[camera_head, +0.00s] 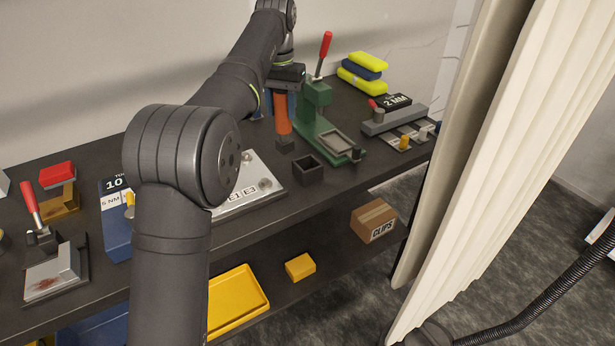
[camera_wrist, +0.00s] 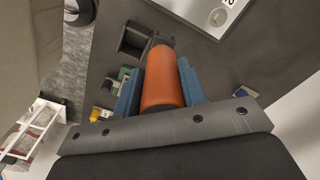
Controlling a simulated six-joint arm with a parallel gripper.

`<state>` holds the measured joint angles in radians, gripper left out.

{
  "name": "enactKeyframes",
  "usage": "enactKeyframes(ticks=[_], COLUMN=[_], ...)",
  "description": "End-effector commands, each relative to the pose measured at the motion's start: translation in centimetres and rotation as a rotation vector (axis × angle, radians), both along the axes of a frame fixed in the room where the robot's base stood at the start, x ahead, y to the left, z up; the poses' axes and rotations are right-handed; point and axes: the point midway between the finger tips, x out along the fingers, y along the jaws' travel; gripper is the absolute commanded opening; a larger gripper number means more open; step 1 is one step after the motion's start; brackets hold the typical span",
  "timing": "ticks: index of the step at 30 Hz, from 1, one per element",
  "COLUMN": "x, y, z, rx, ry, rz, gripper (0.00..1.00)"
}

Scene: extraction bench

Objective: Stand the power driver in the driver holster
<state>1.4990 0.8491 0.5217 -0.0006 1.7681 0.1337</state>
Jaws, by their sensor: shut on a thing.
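The power driver (camera_head: 282,113) has an orange body with a dark block-like lower end, and hangs roughly upright in the head view. My gripper (camera_head: 280,100) is shut on it. In the wrist view, the orange driver (camera_wrist: 161,82) lies between the two blue fingers of my gripper (camera_wrist: 158,85). The driver holster (camera_head: 309,171) is a small black open-topped square box near the bench's front edge, just right of the driver's lower end. It looks empty and also shows in the wrist view (camera_wrist: 128,44). The driver is beside it, not in it. Whether its lower end touches the bench is unclear.
A green press (camera_head: 318,120) with a red handle stands close behind and right of the holster. A light plate (camera_head: 252,188) lies to the left. A grey fixture (camera_head: 394,120) is farther right. The pale curtain (camera_head: 510,150) hangs beyond the bench's right end.

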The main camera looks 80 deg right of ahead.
Motion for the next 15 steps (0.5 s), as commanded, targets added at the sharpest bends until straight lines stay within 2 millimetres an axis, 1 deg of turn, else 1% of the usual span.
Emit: enactKeyframes(ticks=[1,3,6,8,15], x=[-1.9,-3.7,-5.3,-5.8,-6.1], y=[0.0,0.0,0.0,0.1,0.1], z=[0.2,0.3,0.3,0.1,-3.2], rx=[-0.002,-0.002,-0.002,-0.002,-0.001], ry=[0.0,0.0,0.0,0.0,-0.001], rz=[-0.039,-0.079,-0.116,-0.128,-0.135], gripper=[0.15,0.15,0.15,0.15,0.15])
